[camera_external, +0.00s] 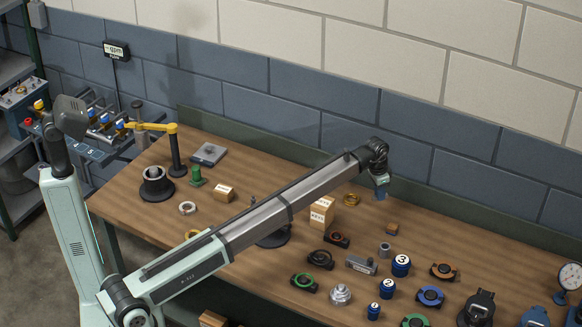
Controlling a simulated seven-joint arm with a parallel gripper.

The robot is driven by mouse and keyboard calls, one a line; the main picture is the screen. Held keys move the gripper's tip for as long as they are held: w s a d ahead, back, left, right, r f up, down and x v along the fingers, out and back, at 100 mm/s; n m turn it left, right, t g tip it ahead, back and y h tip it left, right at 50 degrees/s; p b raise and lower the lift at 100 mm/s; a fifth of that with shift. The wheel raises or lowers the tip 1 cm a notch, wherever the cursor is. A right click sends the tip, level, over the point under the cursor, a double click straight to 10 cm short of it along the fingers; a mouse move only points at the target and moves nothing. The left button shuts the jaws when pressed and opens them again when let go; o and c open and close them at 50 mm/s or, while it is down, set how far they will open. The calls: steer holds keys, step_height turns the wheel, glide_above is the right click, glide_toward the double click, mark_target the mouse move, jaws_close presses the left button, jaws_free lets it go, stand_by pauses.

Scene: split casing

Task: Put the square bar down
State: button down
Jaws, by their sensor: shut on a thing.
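My gripper (381,192) hangs at the end of my arm, above the back middle of the wooden bench (235,182). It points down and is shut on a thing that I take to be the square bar. The bar is too small and too hidden by the jaws to make out its shape or tilt. The gripper appears to be above the bench top, apart from the things around it.
A small brown block (392,229), a grey ring (384,250) and blue numbered cylinders (401,265) lie nearer the front. Right of the gripper, the bench's back is fairly clear.

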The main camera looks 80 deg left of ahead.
mark_target(377, 211)
steer(key=shift+f, duration=2.7)
steer(key=shift+f, duration=0.15)
steer(key=c, duration=1.1)
jaws_free()
steer(key=r, duration=0.4)
steer(key=s+r, duration=0.1)
steer(key=r, duration=0.7)
steer(key=shift+s+r, duration=0.1)
steer(key=shift+s, duration=0.3)
